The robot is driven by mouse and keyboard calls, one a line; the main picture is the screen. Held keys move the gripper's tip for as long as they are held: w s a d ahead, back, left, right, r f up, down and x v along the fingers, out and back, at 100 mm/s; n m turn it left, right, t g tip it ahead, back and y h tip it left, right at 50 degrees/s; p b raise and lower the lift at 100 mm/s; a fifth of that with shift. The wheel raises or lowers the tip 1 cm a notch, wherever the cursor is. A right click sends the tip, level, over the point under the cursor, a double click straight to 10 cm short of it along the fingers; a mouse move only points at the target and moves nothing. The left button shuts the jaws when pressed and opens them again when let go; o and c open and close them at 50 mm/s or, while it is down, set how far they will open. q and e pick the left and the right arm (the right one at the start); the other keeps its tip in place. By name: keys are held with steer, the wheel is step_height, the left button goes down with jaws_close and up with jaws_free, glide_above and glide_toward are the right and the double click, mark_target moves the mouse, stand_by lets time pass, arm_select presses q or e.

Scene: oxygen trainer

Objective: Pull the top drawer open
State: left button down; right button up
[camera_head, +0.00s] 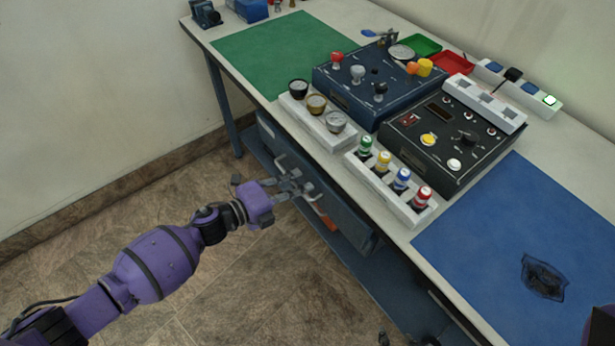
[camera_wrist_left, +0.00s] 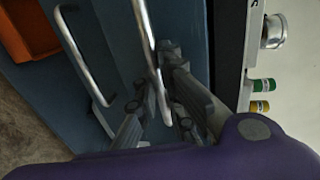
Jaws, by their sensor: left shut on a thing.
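The blue drawer unit (camera_head: 345,226) is under the front edge of the workbench. In the left wrist view its blue front (camera_wrist_left: 112,40) carries two metal bar handles. The top drawer's handle (camera_wrist_left: 148,35) is the one nearer the bench top; the lower handle (camera_wrist_left: 84,58) is free. My left gripper (camera_head: 297,184) is at the drawer front and shut on the top handle, its dark fingers (camera_wrist_left: 168,98) on either side of the bar. I cannot tell whether the drawer stands out from the unit. Small dark shapes at the head view's bottom edge may be my right gripper (camera_head: 405,340).
An orange bin (camera_wrist_left: 30,28) is beside the lower handle. On the bench are a blue panel box (camera_head: 345,88), a black panel box (camera_head: 430,150), a gauge strip (camera_head: 318,122), a bottle rack (camera_head: 402,205) and a blue mat (camera_head: 475,235). The floor before the drawers is clear.

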arm_select(q)
steer(key=f+v, duration=0.3)
steer(key=v, duration=1)
steer(key=a+f+v, duration=0.1)
steer(key=f+v, duration=0.1)
steer(key=v, duration=1.2)
steer(key=shift+s+a+f, duration=0.3)
steer(key=shift+s, duration=0.2)
steer(key=c, duration=2.1)
jaws_free()
steer(key=v, duration=1.2)
